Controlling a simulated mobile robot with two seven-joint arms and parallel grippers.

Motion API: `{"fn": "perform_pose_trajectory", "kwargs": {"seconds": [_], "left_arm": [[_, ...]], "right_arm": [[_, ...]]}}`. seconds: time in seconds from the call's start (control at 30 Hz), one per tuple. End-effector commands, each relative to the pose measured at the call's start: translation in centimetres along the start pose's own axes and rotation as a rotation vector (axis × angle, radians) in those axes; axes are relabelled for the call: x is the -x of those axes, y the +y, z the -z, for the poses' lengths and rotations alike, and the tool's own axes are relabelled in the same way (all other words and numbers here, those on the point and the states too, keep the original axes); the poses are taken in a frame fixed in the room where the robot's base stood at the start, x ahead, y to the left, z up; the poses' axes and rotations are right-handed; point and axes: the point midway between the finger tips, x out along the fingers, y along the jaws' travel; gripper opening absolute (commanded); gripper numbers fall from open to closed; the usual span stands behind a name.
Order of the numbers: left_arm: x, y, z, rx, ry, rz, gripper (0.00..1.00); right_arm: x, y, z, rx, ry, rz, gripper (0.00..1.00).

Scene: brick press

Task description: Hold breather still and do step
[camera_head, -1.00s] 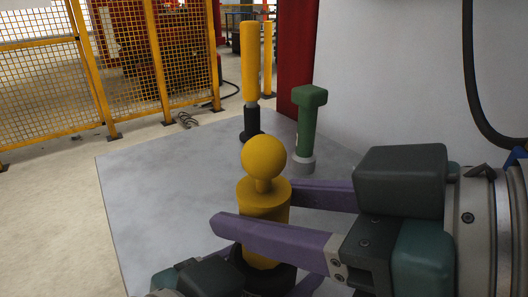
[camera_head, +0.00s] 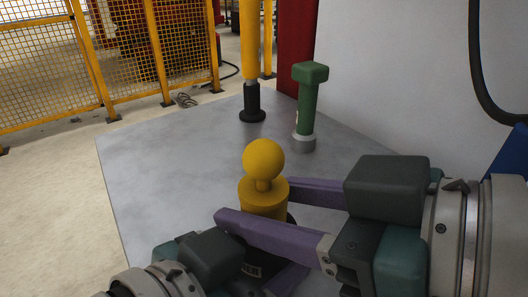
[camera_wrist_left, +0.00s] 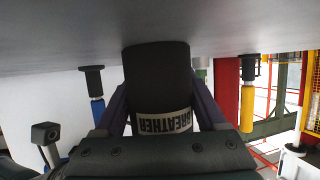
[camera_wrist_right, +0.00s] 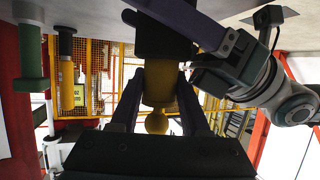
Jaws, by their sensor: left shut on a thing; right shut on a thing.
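The breather has a yellow body with a ball knob (camera_head: 263,160) on top and a black lower part with a pale "BREATHER" label, upside down in the left wrist view (camera_wrist_left: 162,122). It looks upright in the head view. My left gripper (camera_wrist_left: 160,95) is shut on the black part, one finger on each side. My right gripper (camera_head: 255,203) is shut on the yellow body, its purple fingers crossing it below the knob; the body also shows in the right wrist view (camera_wrist_right: 159,82). The black part is mostly hidden in the head view.
Behind the breather on the grey table (camera_head: 165,160) stand a yellow post with a black foot (camera_head: 252,100) and a green T-shaped piece (camera_head: 307,105). A blue piece with a black foot (camera_wrist_left: 97,108) shows in the left wrist view. The table's left side is clear.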

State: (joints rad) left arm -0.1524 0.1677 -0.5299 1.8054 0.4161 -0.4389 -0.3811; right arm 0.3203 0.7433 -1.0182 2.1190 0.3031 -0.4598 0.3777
Motion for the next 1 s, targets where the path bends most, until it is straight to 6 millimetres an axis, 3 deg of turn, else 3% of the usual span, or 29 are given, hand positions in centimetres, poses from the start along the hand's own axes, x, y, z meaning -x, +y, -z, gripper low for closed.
{"fn": "perform_pose_trajectory", "kwargs": {"seconds": [0.57,0.6,0.87,1.0], "left_arm": [[0.0,0.0,0.0,0.000,-0.001,0.000,0.10],[0.0,0.0,0.0,0.000,0.000,0.000,0.10],[0.0,0.0,0.0,-0.001,0.000,0.001,0.11],[0.0,-0.1,0.0,0.000,0.001,0.001,0.11]], "right_arm": [[-0.6,0.0,-1.4,0.000,-0.003,0.000,0.00],[-0.5,0.0,-1.4,0.000,-0.003,0.000,0.50],[-0.5,-0.1,-1.5,-0.001,-0.006,0.001,0.80],[-0.5,-0.2,-1.6,-0.003,-0.007,0.004,0.81]]}}
